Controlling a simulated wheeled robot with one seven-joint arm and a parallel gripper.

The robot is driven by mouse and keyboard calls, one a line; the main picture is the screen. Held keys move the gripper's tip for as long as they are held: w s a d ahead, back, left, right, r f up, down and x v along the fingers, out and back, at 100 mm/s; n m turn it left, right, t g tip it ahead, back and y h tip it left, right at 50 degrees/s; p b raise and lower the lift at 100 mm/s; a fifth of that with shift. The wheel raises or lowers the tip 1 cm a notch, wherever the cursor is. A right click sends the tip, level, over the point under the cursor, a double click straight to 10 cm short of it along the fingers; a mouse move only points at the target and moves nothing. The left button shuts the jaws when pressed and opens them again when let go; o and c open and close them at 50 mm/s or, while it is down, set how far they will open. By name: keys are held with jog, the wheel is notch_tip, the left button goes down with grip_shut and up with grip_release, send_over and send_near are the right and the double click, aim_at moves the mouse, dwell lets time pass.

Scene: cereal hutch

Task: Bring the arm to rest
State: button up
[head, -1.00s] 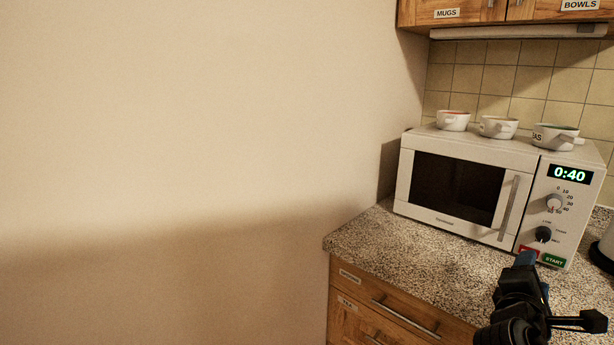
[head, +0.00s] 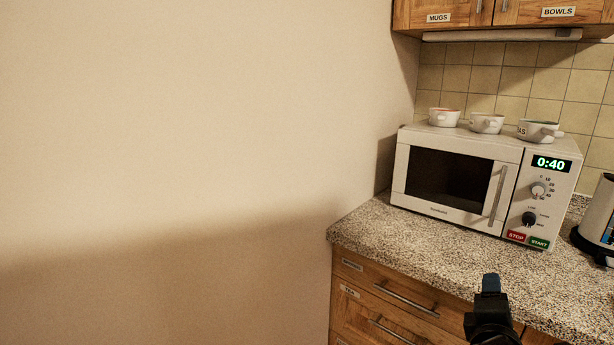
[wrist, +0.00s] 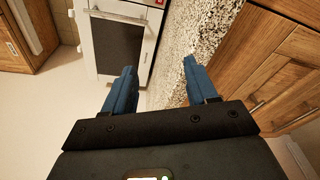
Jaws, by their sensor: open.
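My gripper (wrist: 158,85) shows in the wrist view with its two blue fingers spread apart and nothing between them. In the head view part of my gripper (head: 491,284) shows at the lower right, in front of the counter's front edge and away from the microwave. The white microwave (head: 508,150) stands on the counter with its door shut and its display reading 0:40.
The speckled counter (head: 400,232) has drawers (head: 385,290) below it. Several bowl-like cups (head: 486,123) stand on the microwave. A kettle-like appliance (head: 597,215) is at the right edge. Wall cupboards (head: 470,12) hang above. A bare wall (head: 180,150) fills the left.

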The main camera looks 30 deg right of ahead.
jog(key=s+a+f+m+t+y, duration=0.15)
jog(key=s+a+f+y, duration=0.25)
jog(key=a, duration=0.6)
jog(key=s+a+f+m+t+y, duration=0.1)
jog(key=s+a+f+t+y, duration=0.3)
jog(key=a, duration=0.5)
jog(key=s+a+r+m+y, duration=0.3)
jog(key=s+a+m, duration=0.1)
jog(key=s, duration=0.4)
jog(key=s+a+r+m+y, duration=0.3)
jog(key=s+a+r+m, duration=0.1)
jog(key=s+a, duration=0.3)
jog(key=shift+s+r+t+y, duration=0.3)
jog(key=shift+s+t, duration=0.15)
jog(key=shift+s, duration=0.8)
jog(key=shift+d+f+m, duration=0.15)
jog(key=shift+m, duration=0.1)
